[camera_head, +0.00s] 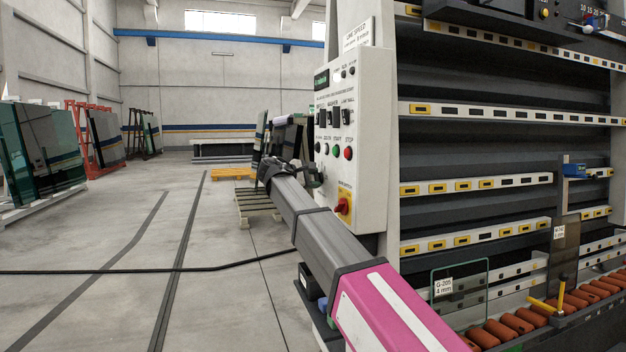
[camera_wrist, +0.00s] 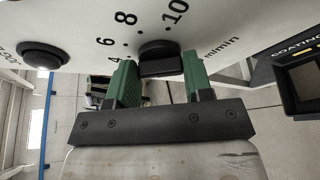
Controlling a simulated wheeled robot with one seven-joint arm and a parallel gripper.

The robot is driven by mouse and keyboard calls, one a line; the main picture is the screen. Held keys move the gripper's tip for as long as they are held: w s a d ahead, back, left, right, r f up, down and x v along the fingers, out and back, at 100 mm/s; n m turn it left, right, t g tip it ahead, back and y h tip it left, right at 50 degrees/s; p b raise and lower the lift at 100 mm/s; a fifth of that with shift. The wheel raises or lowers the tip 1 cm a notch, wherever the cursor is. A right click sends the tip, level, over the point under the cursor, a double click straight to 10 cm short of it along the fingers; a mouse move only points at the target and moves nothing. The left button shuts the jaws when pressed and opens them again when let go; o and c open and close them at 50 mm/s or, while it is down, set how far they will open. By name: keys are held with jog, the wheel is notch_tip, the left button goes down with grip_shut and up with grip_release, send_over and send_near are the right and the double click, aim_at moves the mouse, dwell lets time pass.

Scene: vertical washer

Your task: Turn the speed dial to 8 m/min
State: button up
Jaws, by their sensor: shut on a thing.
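The black speed dial (camera_wrist: 160,50) shows at the top middle of the wrist view, on the white panel. The numbers 4, 6, 8 and 10 and the word m/min are printed around it. My gripper (camera_wrist: 158,66) has one green finger on each side of the dial and is shut on it. I cannot make out the dial's pointer mark, so its setting is unclear. In the head view the control panel (camera_head: 372,105) stands upright left of the washer, and my arm reaches to its left edge. The dial is not discernible there.
A black round knob (camera_wrist: 43,55) is left of the dial, and a dark framed part marked COATING (camera_wrist: 297,75) is at the right. The panel bears several buttons and a red rotary switch (camera_head: 342,207). A line speed sign (camera_head: 358,33) is above. Open floor lies left.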

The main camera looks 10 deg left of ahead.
jog(key=m+t, duration=0.1)
jog(key=m, duration=0.2)
jog(key=shift+s+f+t, duration=0.1)
jog(key=shift+f+t, duration=0.1)
jog(key=shift+t, duration=0.2)
jog(key=m+h, duration=0.1)
jog(key=m, duration=0.2)
jog(key=m+t+h, duration=0.1)
jog(key=m, duration=0.3)
jog(key=m+t+h, duration=0.1)
jog(key=m, duration=0.3)
jog(key=shift+f+h, duration=0.4)
jog(key=o, duration=0.9)
jog(key=v, duration=1)
jog(key=shift+s+a+f, duration=0.2)
jog(key=shift+s+a, duration=0.05)
